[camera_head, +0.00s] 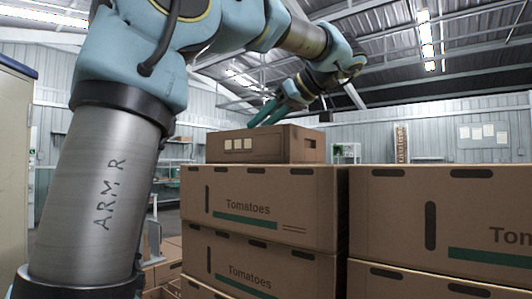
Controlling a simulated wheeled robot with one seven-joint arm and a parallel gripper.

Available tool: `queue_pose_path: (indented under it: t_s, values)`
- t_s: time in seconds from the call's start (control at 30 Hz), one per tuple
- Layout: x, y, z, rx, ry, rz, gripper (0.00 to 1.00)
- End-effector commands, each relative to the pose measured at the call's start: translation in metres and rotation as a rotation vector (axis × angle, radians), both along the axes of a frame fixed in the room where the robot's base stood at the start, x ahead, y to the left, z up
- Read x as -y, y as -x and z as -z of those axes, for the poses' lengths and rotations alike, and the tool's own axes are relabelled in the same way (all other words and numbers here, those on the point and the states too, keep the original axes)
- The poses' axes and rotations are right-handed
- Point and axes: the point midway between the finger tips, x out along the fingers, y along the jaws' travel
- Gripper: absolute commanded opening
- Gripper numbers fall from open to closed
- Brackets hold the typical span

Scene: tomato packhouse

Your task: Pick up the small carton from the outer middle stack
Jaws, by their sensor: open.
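A small brown carton (236,147) lies on top of a stack of larger tomato cartons (262,208). It has pale labels on its front face and a dark slot on its right end. My gripper (262,119) comes from the upper right, with its green fingers angled down and left, just above or behind the carton's top. The fingers are apart and hold nothing. I cannot tell whether a fingertip touches the carton. The carton's far side is hidden.
Another stack of large tomato cartons (440,215) stands close on the right, a narrow gap between. More cartons (163,270) sit low at left. A cream cabinet (15,165) stands at the left edge.

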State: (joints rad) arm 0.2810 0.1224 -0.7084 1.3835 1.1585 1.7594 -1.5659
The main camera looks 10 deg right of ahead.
Motion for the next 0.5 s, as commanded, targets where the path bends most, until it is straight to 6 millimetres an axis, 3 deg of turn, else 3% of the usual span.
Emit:
queue_pose_path:
  t_s: [0.5]
  values:
    - [-0.032, -0.035, 0.021, 0.002, 0.000, -0.002, 0.44]
